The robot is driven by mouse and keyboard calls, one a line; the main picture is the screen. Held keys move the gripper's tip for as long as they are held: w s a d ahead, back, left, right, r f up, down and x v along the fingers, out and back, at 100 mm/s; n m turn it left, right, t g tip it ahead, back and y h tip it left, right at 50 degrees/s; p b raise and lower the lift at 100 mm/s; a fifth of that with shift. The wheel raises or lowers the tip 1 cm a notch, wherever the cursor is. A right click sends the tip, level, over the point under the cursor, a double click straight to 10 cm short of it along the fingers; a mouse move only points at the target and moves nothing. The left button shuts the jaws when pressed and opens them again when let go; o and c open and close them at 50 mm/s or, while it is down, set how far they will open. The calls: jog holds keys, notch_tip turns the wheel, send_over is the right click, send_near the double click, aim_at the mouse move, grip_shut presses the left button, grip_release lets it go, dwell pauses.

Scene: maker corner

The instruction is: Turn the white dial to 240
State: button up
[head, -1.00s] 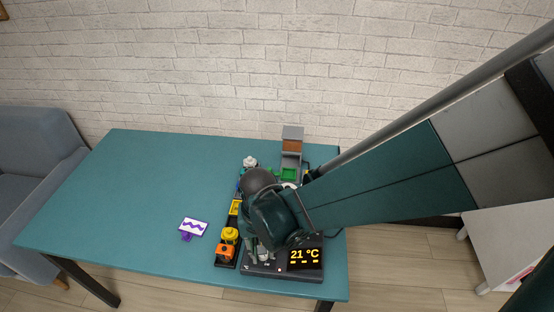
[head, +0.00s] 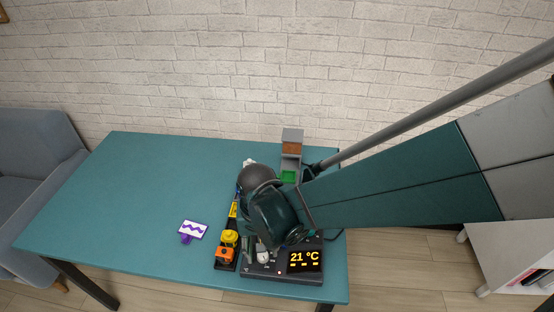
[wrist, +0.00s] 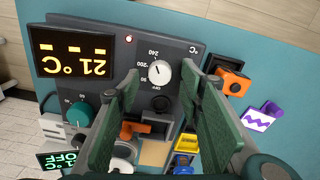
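The white dial (wrist: 159,72) sits on the dark control panel (wrist: 183,52), with 240, 200 and OFF among the marks around it. Its dark pointer line appears to slant up-left in the wrist view, but I cannot tell the exact setting. The dial also shows in the head view (head: 263,257). My gripper (wrist: 162,82) is open and empty. Its two green fingers stand on either side of the dial in the picture, apart from it. The panel's display (wrist: 72,53) reads 21 °C with several short bars. In the head view, my wrist hides part of the panel.
An orange-and-black block (wrist: 232,80) and a yellow part (wrist: 186,142) are close to the other finger. A purple-and-white sign (head: 193,230) stands left, where the teal table (head: 120,205) is clear.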

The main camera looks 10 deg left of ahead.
aim_at(263, 255)
notch_tip(263, 255, up, 10)
dwell(0.7)
dwell(0.6)
jog(key=d+r+t, duration=0.2)
jog(key=d+r, duration=0.1)
jog(key=d, duration=0.7)
jog(key=w+d+r+m+t, duration=0.1)
jog(key=d+r, duration=0.3)
jog(key=d, duration=0.7)
jog(key=d+r+m+t, duration=0.1)
jog(key=d+r+t, duration=0.2)
jog(key=d, duration=0.8)
jog(key=shift+w+r+t, duration=0.15)
jog(key=shift+r+t, duration=0.2)
jog(key=shift+t, duration=0.25)
